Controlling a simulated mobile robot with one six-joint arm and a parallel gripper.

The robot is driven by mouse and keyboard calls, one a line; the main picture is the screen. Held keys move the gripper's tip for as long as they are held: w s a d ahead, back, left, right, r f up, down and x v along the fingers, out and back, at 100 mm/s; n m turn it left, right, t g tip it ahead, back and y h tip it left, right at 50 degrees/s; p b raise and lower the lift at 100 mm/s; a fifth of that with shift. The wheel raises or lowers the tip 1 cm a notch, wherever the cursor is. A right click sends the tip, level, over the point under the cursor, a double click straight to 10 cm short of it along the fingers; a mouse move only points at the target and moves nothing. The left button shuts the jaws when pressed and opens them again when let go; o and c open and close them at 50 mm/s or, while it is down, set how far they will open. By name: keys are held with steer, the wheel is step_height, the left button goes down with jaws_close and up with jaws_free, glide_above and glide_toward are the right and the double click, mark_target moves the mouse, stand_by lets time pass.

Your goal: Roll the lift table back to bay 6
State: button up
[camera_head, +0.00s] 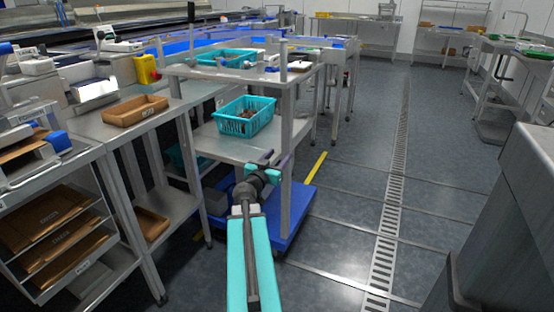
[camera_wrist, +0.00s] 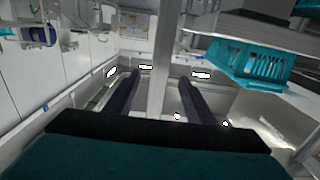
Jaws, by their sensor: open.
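What looks like the lift table is a steel stand with a blue base (camera_head: 298,218) low on the floor, left of centre in the head view. Metal shelves and an upright post (camera_head: 287,125) stand above the base; the post also shows in the wrist view (camera_wrist: 168,50). My gripper (camera_head: 276,160) is open beside the post. In the wrist view its two dark fingers (camera_wrist: 160,88) appear on either side of the post, with gaps showing. I cannot tell whether the post is within their reach. No bay number is readable.
A teal basket (camera_head: 245,117) with dark contents sits on the middle shelf, another teal basket (camera_head: 222,58) on the top. A side table with a brown tray (camera_head: 135,110) stands close left. A yellow floor strip (camera_head: 316,167) lies behind the base. The aisle along the drain (camera_head: 394,190) is clear.

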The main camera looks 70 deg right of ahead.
steer(key=d, duration=1.3)
steer(key=shift+d, duration=0.2)
stand_by(0.3)
jaws_close()
stand_by(1.3)
